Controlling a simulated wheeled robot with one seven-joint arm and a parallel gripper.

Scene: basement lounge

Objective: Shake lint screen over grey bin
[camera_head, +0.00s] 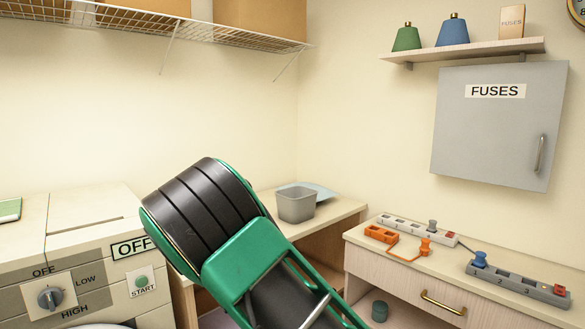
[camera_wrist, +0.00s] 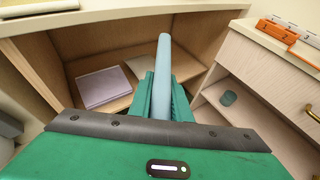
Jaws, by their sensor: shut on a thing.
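The grey bin (camera_head: 297,205) stands upright on the wooden counter (camera_head: 335,213) in the head view, with its opening upward. My gripper (camera_wrist: 162,98) is shut on a long blue-grey piece (camera_wrist: 164,52), seen nearly edge-on in the wrist view. It looks like the lint screen, but its face is not visible. It points away from my gripper, in front of the open cabinet below the counter. A pale blue flat thing (camera_head: 322,191) shows behind the bin.
A white machine (camera_head: 95,255) with a dial stands left of the counter. The right cabinet top holds power strips (camera_head: 519,282) and an orange piece (camera_head: 425,246). The open shelf (camera_wrist: 115,98) holds a pale flat box (camera_wrist: 103,87). A dark teal cup (camera_wrist: 229,98) is on the right.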

